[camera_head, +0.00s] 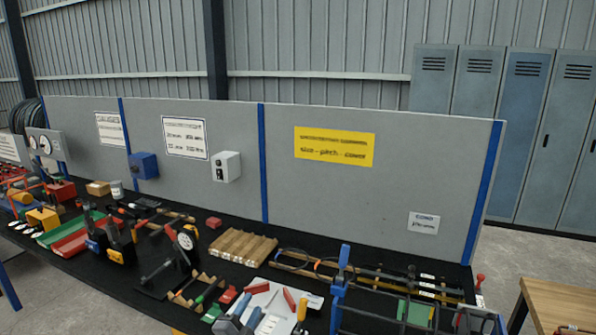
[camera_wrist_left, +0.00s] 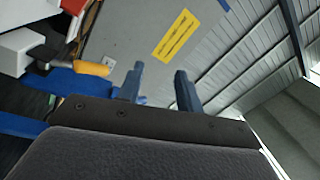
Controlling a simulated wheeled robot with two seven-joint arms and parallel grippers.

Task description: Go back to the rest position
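My left gripper (camera_head: 247,310) shows at the bottom edge of the head view, with blue-grey fingers over a white sheet on the bench. In the left wrist view the same gripper (camera_wrist_left: 160,85) has its two fingers apart with nothing between them. My right gripper is not in view. The rebar cage frame (camera_head: 425,292) lies at the lower right of the bench, with a blue upright (camera_head: 340,285) at its left end. Part of the frame is cut off by the bottom edge.
The black bench (camera_head: 150,290) is crowded with tools, bins and a wooden slatted block (camera_head: 242,246). A grey partition (camera_head: 380,205) with a yellow sign (camera_head: 334,146) stands behind it. A wooden table (camera_head: 565,300) is at right. Bare floor (camera_head: 535,262) shows beyond.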

